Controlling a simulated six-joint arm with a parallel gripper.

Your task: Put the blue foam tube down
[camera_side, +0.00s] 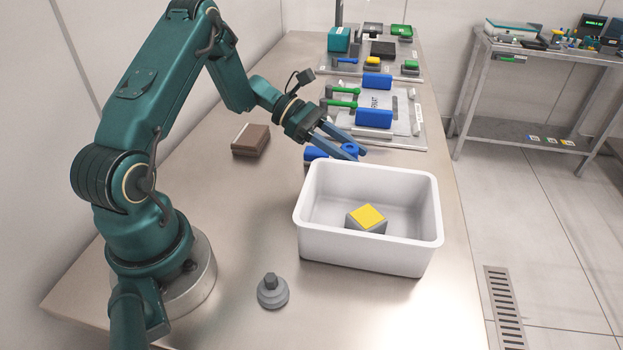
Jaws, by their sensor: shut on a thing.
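The blue foam tube (316,154) lies crosswise just behind the far wall of the white bin (368,254). Its left end and its round, hollow right end show on either side of my gripper's fingers. My gripper (357,155) reaches down from the upper left and is shut on the tube. The bin's far rim is close in front and hides the tube's underside. I cannot tell whether the tube touches the table.
A grey block with a yellow top (368,217) sits in the bin. A brown block (251,140) lies to the left, and a grey stepped weight (272,291) stands in front. Boards with blue and green parts (407,128) fill the table behind.

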